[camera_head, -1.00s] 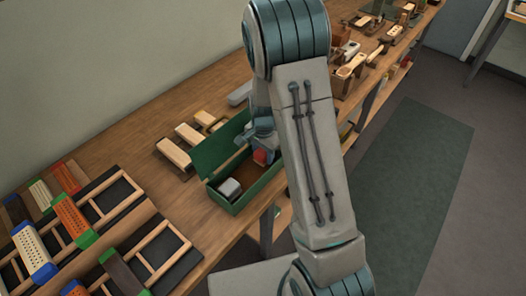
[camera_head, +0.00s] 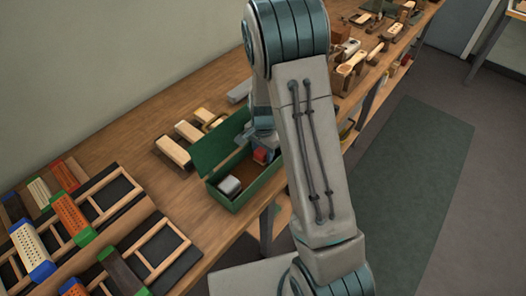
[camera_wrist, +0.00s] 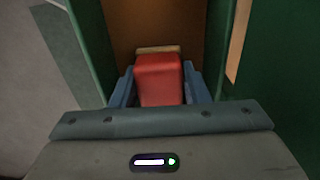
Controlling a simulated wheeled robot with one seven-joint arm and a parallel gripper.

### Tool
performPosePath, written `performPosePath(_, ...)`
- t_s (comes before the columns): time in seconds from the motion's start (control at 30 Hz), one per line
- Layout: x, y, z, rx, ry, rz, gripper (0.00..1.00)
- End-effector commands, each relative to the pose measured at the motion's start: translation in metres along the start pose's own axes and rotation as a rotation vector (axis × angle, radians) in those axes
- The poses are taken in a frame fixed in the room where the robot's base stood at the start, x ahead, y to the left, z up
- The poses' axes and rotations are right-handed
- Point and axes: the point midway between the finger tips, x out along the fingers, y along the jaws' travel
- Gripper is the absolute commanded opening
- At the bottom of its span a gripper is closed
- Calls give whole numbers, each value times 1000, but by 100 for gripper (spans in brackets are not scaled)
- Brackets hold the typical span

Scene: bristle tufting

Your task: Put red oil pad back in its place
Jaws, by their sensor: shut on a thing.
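The red oil pad (camera_wrist: 158,80) is between the two blue fingers of my gripper (camera_wrist: 160,88) in the wrist view, with a pale strip along its far end. My gripper is shut on it, inside the green box (camera_head: 247,191). In the head view a bit of the red pad (camera_head: 261,156) shows beside my gripper, low in the box's right part. The box's lid stands open on the wall side. Whether the pad touches the box floor cannot be told. My arm hides part of the box's right end.
A grey-white block (camera_head: 229,186) lies in the left part of the box. Pale wooden blocks (camera_head: 174,151) lie behind the box. Brush blocks and frames (camera_head: 70,219) fill the bench's left end. Tools (camera_head: 352,62) crowd its far end.

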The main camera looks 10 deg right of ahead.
Motion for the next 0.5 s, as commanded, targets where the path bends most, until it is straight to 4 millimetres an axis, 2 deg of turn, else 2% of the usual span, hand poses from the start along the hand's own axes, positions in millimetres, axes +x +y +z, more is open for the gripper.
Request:
performPosePath(0.47,8,0,0,0,0,0,20)
performPosePath(0.5,8,0,0,0,0,0,47)
